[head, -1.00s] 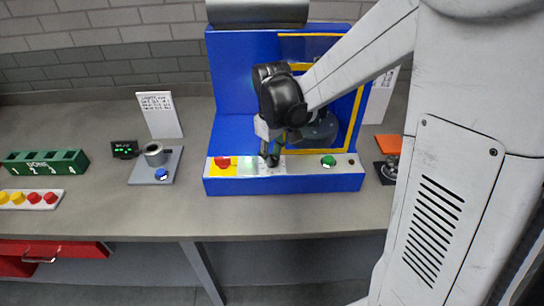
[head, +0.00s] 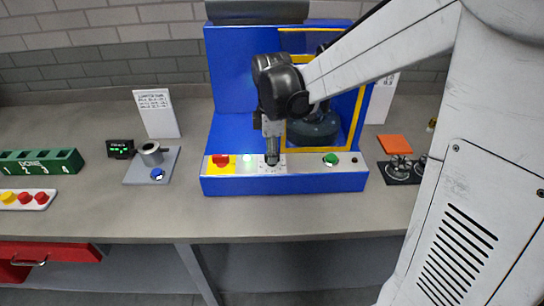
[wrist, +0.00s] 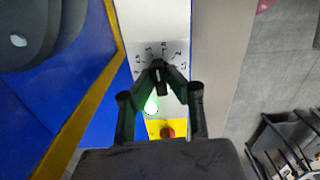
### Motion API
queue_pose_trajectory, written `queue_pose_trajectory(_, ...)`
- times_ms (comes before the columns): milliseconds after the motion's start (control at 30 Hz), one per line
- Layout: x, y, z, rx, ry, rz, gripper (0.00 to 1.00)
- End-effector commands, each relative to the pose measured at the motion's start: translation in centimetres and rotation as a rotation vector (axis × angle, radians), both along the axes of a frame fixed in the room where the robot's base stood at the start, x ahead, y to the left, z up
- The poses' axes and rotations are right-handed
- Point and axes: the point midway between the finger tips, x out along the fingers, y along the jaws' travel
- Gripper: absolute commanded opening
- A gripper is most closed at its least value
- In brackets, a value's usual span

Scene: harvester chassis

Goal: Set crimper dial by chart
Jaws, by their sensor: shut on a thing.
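The blue crimper (head: 230,186) stands on the bench with a pale control strip along its front. The dial (wrist: 158,64) is a small dark knob ringed by printed numbers on that strip. My gripper (head: 272,160) points straight down at the strip, and its fingers are shut on the dial. In the wrist view my gripper (wrist: 160,72) has both fingertips at the knob and hides part of it. The exact pointer setting cannot be read. The white chart (head: 156,113) stands upright at the back left; its text is too small to read.
A red button on yellow (head: 220,161), a lit green lamp (head: 247,160) and a green button (head: 331,159) share the strip. A grey gauge stand (head: 151,162), small display (head: 121,149) and green DONE rack (head: 40,162) are left. An orange block (head: 394,144) sits right.

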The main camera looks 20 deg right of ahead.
Motion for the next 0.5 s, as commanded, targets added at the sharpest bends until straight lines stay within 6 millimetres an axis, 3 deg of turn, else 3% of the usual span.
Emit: queue_pose_trajectory(500, 0.01, 0.01, 0.02, 0.000, -0.001, 0.263, 0.00)
